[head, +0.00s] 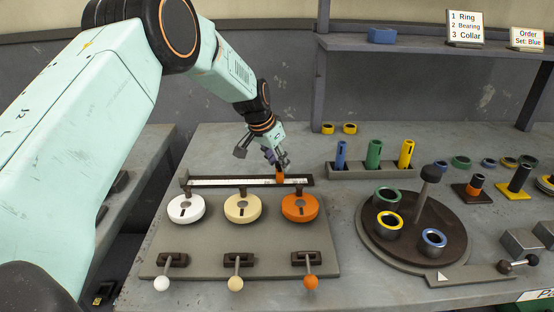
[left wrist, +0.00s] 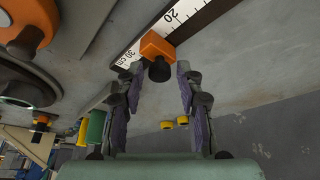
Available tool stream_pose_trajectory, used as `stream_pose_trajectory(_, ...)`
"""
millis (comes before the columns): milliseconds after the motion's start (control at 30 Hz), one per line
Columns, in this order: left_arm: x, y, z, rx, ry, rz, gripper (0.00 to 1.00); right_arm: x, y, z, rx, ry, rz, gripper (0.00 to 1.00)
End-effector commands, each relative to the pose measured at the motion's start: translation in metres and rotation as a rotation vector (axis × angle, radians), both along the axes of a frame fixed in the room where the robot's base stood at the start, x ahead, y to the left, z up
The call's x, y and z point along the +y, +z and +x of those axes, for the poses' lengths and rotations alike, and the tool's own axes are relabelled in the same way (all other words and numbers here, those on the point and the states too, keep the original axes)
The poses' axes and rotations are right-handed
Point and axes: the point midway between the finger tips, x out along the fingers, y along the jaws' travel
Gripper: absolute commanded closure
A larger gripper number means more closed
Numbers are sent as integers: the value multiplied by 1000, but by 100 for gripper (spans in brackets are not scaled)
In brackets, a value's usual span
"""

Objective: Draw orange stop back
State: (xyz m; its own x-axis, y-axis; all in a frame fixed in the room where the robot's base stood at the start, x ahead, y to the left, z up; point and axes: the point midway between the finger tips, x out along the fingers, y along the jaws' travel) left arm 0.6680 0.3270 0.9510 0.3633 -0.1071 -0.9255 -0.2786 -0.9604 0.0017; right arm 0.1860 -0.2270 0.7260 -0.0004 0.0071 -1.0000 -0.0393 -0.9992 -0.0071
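The orange stop (head: 280,178) sits on the ruler rail (head: 230,182), toward its right end. In the left wrist view the stop (left wrist: 157,46) is an orange block with a dark round knob, beside the "20" and "30 cm" marks of the scale (left wrist: 128,55). My left gripper (head: 279,163) points down just above and behind the stop. In the left wrist view the gripper (left wrist: 159,72) is open. Its two fingertips are spread on either side of the knob, with gaps on both sides. My right gripper is in neither view.
In front of the rail stand white (head: 186,209), cream (head: 242,208) and orange (head: 300,207) round dials, with levers before them. To the right are a rack of colored pegs (head: 372,172) and a dark turntable (head: 450,240) with rings. Bench behind the rail is mostly clear.

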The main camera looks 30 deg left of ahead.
Motion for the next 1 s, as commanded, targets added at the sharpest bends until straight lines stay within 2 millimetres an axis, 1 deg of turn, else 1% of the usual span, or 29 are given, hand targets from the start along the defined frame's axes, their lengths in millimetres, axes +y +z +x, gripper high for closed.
stream_pose_trajectory(33,0,1,0,-1,0,1,57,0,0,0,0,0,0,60)
stream_pose_trajectory(67,0,1,1,-2,0,0,54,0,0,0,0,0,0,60)
stream_pose_trajectory(333,0,2,1,-4,0,0,54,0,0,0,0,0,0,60)
stream_pose_trajectory(467,1,9,-1,-6,2,0,54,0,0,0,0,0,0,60)
stream_pose_trajectory(567,3,22,-6,-7,2,-2,54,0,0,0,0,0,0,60)
stream_pose_trajectory(833,8,73,-26,-8,1,-2,54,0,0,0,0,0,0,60)
stream_pose_trajectory(1000,11,98,-37,-6,0,-1,54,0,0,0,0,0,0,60)
